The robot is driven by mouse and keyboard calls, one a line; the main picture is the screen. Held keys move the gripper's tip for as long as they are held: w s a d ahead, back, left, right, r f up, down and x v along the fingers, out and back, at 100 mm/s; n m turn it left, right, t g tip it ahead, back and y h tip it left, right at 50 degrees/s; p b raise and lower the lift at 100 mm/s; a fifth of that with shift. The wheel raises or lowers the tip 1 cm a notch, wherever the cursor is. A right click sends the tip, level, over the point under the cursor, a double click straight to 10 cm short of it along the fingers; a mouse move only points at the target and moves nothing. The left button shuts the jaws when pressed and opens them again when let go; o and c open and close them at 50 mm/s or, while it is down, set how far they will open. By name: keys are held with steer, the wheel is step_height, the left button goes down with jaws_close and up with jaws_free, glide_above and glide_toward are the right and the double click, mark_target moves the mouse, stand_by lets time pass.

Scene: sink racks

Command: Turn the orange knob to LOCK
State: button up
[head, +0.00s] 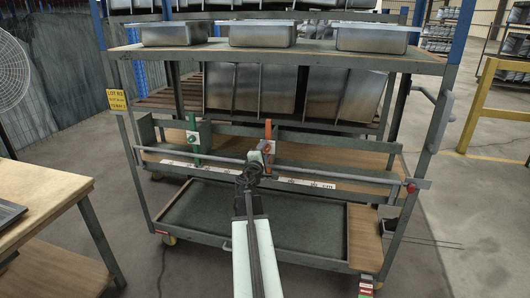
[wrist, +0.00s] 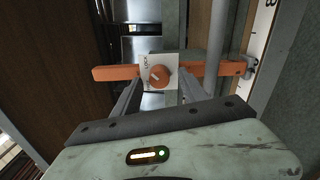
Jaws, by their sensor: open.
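The orange knob (wrist: 159,76) is round and sits on a white plate (wrist: 172,62) in the wrist view. The plate has LOCK printed beside the knob, and a pale mark shows on the knob's face. The plate is mounted on an orange bar (wrist: 112,72). In the head view this orange bar (head: 268,129) stands upright on the cart, with the knob largely hidden by my gripper (head: 258,160). In the wrist view my gripper (wrist: 160,92) is open, its fingers on either side of the knob. Whether they touch it I cannot tell.
A green upright (head: 193,137) stands left on the same cart. A long grey rail (head: 200,156) and a white ruled strip (head: 310,183) run across the front. Metal bins (head: 262,35) stand on the top shelf. A wooden table (head: 40,190) is at the left.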

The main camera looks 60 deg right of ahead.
steer(key=v, duration=0.7)
steer(key=shift+a, duration=0.25)
steer(key=w+a+f+n+t+y, duration=0.1)
steer(key=w+a+f+t+y, duration=0.1)
steer(key=w+a, duration=1)
steer(key=w+a+f+t+y, duration=0.25)
steer(key=w+a, duration=0.75)
steer(key=a, duration=0.5)
steer(key=a+f+m+g+y, duration=0.25)
steer(key=a+f, duration=0.25)
steer(key=a, duration=0.4)
steer(key=a+f+m+g+y, duration=0.1)
steer(key=a+f+y, duration=0.3)
steer(key=a, duration=0.5)
steer(key=s+a+f+m+g+y, duration=0.1)
steer(key=s+a+f+g+y, duration=0.2)
steer(key=s+a+f, duration=0.4)
steer(key=s+a+f+m+g+y, duration=0.2)
steer(key=s+a+f+g+y, duration=0.15)
steer(key=a, duration=0.55)
step_height(320, 180, up, 26)
steer(key=s+p, duration=0.1)
steer(key=p, duration=2.5)
steer(key=shift+s+a+r, duration=0.25)
steer(key=shift+s, duration=0.15)
